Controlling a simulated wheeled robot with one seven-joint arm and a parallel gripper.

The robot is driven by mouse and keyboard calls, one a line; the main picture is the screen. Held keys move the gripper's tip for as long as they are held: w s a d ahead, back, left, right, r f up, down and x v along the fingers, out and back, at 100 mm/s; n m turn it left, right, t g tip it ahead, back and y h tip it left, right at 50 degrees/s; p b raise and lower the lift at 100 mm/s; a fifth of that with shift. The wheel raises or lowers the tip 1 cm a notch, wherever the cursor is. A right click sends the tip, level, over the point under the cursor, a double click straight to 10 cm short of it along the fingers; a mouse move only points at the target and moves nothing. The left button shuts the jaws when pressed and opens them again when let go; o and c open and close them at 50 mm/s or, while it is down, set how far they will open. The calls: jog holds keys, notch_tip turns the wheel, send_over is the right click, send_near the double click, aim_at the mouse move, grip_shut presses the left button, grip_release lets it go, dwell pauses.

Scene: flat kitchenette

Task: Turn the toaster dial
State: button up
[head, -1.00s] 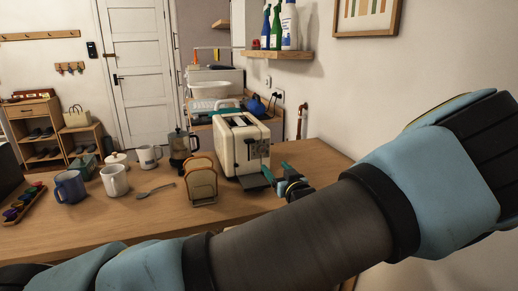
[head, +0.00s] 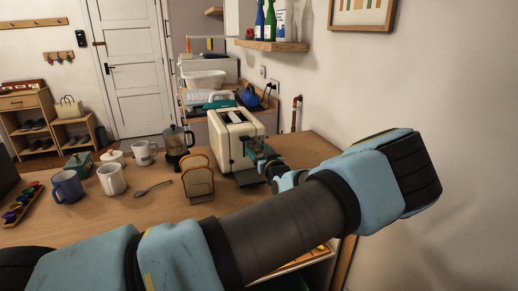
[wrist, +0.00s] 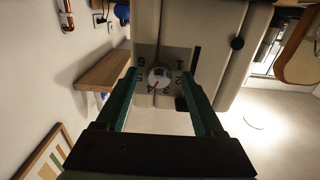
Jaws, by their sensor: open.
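The cream toaster (head: 225,136) stands on the wooden table, with its end panel facing my arm. In the wrist view the toaster (wrist: 225,50) fills the top middle, and its round white dial (wrist: 159,77) with a red pointer mark sits among printed numbers. My gripper (wrist: 164,82) is open, with one green finger on each side of the dial as seen from the wrist. I cannot tell whether the fingers touch it. In the head view my gripper (head: 266,158) is at the toaster's end face, and the dial is hidden there.
A toast rack with bread (head: 198,180) stands in front of the toaster, near my forearm. A coffee press (head: 176,142), white mugs (head: 112,179), a blue mug (head: 68,187) and a spoon (head: 152,188) are to the left. The wall is close on the right.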

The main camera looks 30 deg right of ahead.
grip_shut()
dwell(0.6)
